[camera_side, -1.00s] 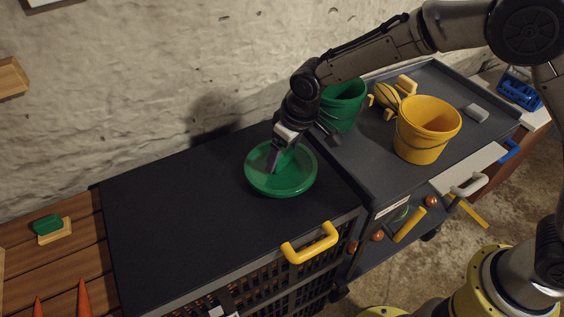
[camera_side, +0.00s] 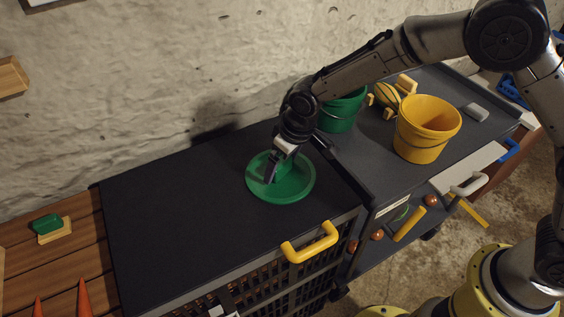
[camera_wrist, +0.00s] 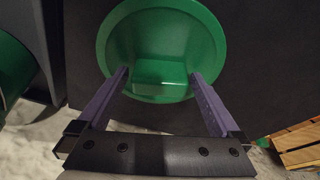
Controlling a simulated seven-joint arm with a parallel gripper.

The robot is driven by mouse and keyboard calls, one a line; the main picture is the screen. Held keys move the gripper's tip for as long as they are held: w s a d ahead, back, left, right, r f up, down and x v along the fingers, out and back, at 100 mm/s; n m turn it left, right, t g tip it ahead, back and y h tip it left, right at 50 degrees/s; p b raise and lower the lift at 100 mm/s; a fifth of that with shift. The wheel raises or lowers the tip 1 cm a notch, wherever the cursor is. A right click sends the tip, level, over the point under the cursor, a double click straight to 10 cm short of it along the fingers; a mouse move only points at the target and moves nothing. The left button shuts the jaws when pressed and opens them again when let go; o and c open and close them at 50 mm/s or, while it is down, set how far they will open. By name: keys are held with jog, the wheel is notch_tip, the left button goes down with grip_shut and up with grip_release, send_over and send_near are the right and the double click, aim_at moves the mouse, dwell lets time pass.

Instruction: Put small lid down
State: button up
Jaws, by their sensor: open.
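The small lid (camera_side: 297,188) is a round green disc on the black worktop, seen in the side view. A block-like raised grip shows at its middle in the wrist view (camera_wrist: 160,78). My gripper (camera_side: 273,177) is low over the lid and open. In the wrist view its fingertips (camera_wrist: 159,75) are spread on either side of the raised grip, with gaps between. The lid appears to lie flat; its underside is hidden.
A green bucket (camera_side: 342,110) and a yellow bucket (camera_side: 426,135) stand on the grey cart to the right. A yellow handle (camera_side: 311,244) is at the worktop's front edge. The worktop (camera_side: 180,220) left of the lid is clear.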

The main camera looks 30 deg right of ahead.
jog(key=v, duration=1.2)
jog(key=shift+r, duration=0.15)
jog(key=s+d+r+m+t, duration=0.1)
jog(key=s+d+r, duration=0.4)
jog(key=s+d, duration=0.15)
jog(key=s+d+r+m+t, duration=0.1)
jog(key=s+d+r, duration=0.4)
jog(key=d, duration=0.3)
jog(key=s+d+f+m, duration=0.1)
jog(key=s+d, duration=0.3)
jog(key=s, duration=0.4)
jog(key=s+d+f+m+h, duration=0.1)
jog(key=s+d, duration=0.3)
jog(key=s, duration=0.3)
jog(key=shift+s+t, duration=0.4)
